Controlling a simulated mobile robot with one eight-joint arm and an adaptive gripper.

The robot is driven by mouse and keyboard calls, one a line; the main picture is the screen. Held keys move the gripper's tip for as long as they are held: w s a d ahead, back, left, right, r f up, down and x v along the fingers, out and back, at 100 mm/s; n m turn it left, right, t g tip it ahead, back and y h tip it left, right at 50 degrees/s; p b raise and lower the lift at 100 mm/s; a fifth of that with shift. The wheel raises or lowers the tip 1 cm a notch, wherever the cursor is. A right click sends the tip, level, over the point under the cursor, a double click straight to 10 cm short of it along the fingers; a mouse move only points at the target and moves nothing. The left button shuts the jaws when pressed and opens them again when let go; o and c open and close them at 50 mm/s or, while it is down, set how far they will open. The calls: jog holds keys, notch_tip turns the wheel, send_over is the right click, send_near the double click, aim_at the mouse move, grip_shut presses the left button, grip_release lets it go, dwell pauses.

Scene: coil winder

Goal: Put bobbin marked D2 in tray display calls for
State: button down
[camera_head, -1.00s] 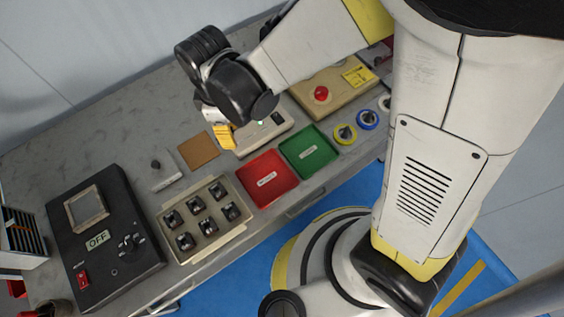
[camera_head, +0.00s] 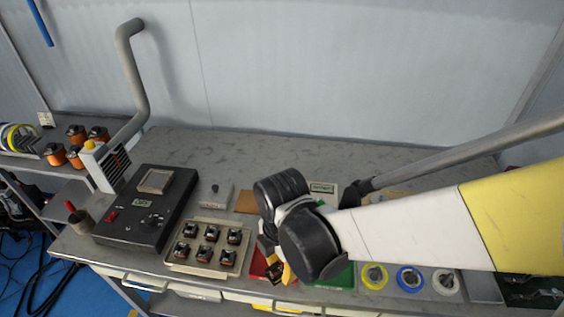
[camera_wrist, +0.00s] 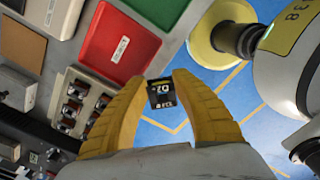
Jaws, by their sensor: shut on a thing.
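My gripper (camera_wrist: 161,82) is shut on a small black bobbin (camera_wrist: 161,99) in the wrist view. Its label appears upside down and seems to read D2. In the head view the yellow fingers (camera_head: 287,273) are over the red tray (camera_head: 258,264), partly hiding it. The red tray also shows in the wrist view (camera_wrist: 110,42), up and left of the bobbin. The green tray (camera_head: 343,277) lies right of it, partly behind my arm, and shows in the wrist view (camera_wrist: 160,9). A pale device with a small display (camera_head: 322,189) stands behind; its text is unreadable.
A beige rack (camera_head: 208,262) with several bobbins stands left of the red tray. A black winder box (camera_head: 147,205) showing OFF is farther left. Yellow, blue and white spools (camera_head: 409,278) sit to the right. The bench's back strip is clear.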

jog(key=w+a+f, duration=0.1)
jog(key=w, duration=0.1)
jog(key=w+a+f+b, duration=0.1)
jog(key=w+f, duration=0.1)
jog(key=w+a+f+b, duration=0.1)
jog(key=w+a+f, duration=0.1)
jog(key=shift+w, duration=0.35)
jog(key=shift+f+b, duration=1.2)
jog(key=shift+f, duration=0.7)
jog(key=shift+f, duration=0.15)
jog(key=c, duration=1.1)
grip_release()
notch_tip(320, 180, up, 12)
jog(key=p, duration=0.4)
jog(key=shift+r+p, duration=0.2)
jog(key=shift+p, duration=0.2)
